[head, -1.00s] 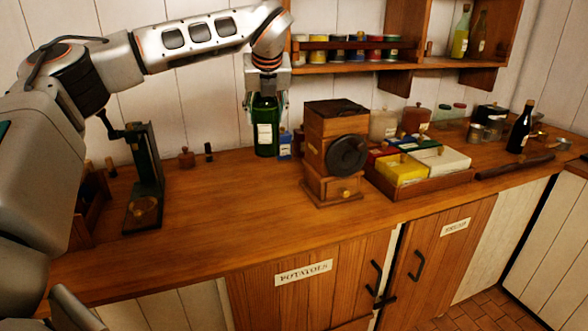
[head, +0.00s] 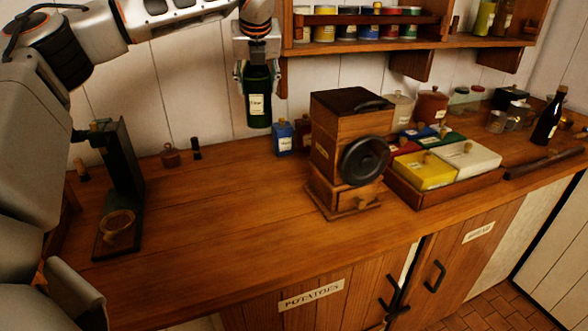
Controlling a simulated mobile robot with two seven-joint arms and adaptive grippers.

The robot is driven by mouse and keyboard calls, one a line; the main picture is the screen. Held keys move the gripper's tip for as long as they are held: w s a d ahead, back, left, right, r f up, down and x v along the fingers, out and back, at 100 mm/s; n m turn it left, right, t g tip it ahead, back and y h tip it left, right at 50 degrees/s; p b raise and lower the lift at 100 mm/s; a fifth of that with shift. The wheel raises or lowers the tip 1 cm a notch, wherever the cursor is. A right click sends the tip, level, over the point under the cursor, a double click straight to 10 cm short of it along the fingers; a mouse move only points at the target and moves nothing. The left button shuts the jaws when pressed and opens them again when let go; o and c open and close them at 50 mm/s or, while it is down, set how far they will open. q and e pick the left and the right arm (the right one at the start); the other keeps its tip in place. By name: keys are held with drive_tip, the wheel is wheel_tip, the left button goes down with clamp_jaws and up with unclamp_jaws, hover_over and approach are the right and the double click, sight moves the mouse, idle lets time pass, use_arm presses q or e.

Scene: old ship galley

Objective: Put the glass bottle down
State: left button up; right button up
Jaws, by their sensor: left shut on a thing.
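The green glass bottle (head: 258,105) with a pale label hangs upright in my left gripper (head: 258,76), in the upper middle of the head view. The gripper points down and is shut on the bottle's upper part, hiding its neck. The bottle's base shows against the white wall boards, above the back edge of the wooden counter (head: 220,205), and looks clear of the counter top. My right gripper is not in view.
A blue tin (head: 283,138) and a wooden coffee grinder (head: 342,150) stand right of the bottle. A tray (head: 440,196) of coloured boxes lies farther right. A dark green stand (head: 122,185) is at left. The counter between stand and grinder is mostly bare.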

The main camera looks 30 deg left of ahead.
use_arm(q)
wheel_tip(320, 180, down, 20)
drive_tip(key=shift+r, duration=0.2)
idle(0.5)
drive_tip(key=shift+f, duration=0.2)
drive_tip(key=o, duration=1.8)
drive_tip(key=shift+s, duration=0.1)
